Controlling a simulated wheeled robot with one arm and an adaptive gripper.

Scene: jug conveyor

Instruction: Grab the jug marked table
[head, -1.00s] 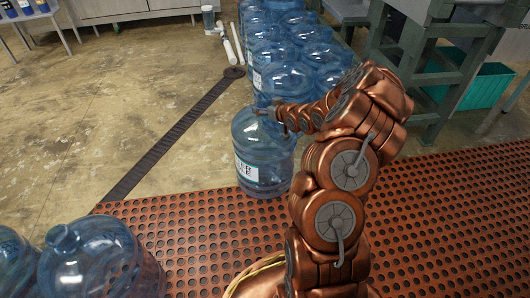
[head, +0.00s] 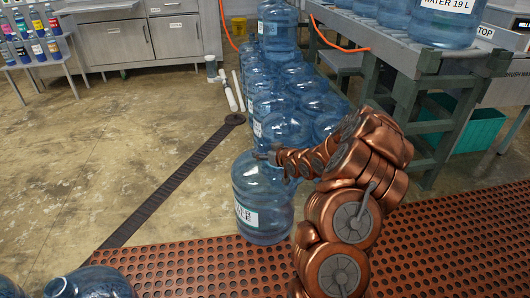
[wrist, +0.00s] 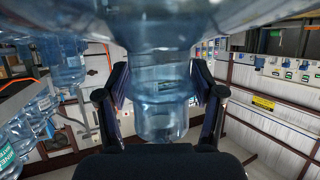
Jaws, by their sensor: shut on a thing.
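A large clear blue water jug (head: 256,185) stands upright at the far edge of the perforated red-brown mat. Its white label (head: 247,215) is partly legible, with letters ending in "ER" and "LE". My gripper (head: 270,157) is at the top of this jug, shut on its neck. In the wrist view my gripper (wrist: 160,85) has one dark finger on each side of the clear blue neck (wrist: 160,65), and the jug's body fills the top of the picture. I cannot tell whether the jug is clear of the floor.
Several blue jugs (head: 287,128) stand packed right behind the held one. A green-grey conveyor frame (head: 435,75) with jugs on top is at the right. More jugs (head: 95,283) are at the lower left. The concrete floor (head: 120,135) at left is open.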

